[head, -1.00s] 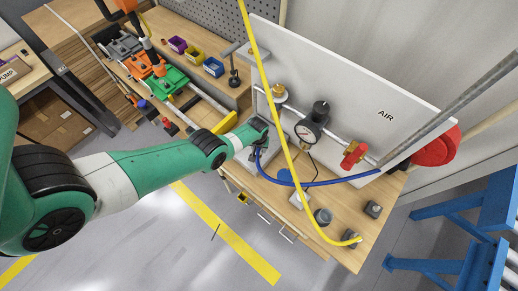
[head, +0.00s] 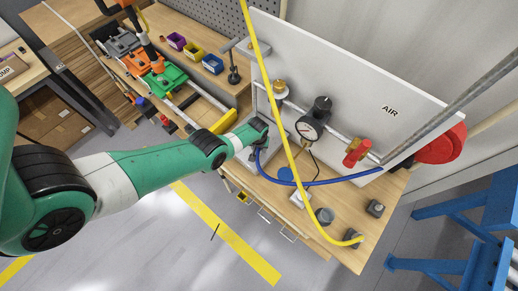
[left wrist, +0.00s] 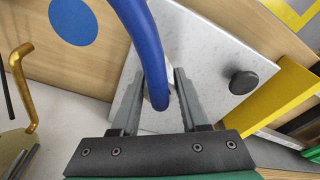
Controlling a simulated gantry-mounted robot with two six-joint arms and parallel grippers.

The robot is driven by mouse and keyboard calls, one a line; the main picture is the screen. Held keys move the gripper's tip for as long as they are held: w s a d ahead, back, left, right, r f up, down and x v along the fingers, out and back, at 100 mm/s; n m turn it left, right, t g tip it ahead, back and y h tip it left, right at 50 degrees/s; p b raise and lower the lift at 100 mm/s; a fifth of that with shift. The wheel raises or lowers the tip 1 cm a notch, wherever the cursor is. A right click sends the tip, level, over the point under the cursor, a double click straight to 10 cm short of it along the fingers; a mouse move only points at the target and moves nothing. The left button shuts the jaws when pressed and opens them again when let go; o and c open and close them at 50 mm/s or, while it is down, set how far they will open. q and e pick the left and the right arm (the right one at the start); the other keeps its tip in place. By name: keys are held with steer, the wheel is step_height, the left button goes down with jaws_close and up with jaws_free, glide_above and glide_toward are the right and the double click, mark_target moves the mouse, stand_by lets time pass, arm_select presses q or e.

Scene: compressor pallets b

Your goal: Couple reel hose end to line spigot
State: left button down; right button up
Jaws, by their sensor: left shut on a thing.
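My left gripper (head: 258,138) is at the left end of the white AIR board, close above the bench. In the left wrist view it (left wrist: 160,75) is shut on the blue hose (left wrist: 150,45), near its end. The blue hose (head: 320,184) runs across the bench toward the red reel (head: 440,147) at the board's right. The metal air line (head: 338,136) runs along the board and bends down at its left end near my gripper. The spigot cannot be told apart there, and whether the hose end touches it is hidden. My right gripper is not in view.
A yellow hose (head: 276,105) hangs across the board and bench. A gauge (head: 311,128) and a red valve (head: 356,152) sit on the line. A grey pole (head: 450,105) slants at the right. A blue stand (head: 440,238) is right of the bench.

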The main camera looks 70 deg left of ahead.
arm_select(q)
steer(key=shift+f+b, duration=0.35)
steer(key=shift+f, duration=0.1)
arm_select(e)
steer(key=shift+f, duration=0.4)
arm_select(q)
steer(key=shift+c, duration=1.7)
jaws_free()
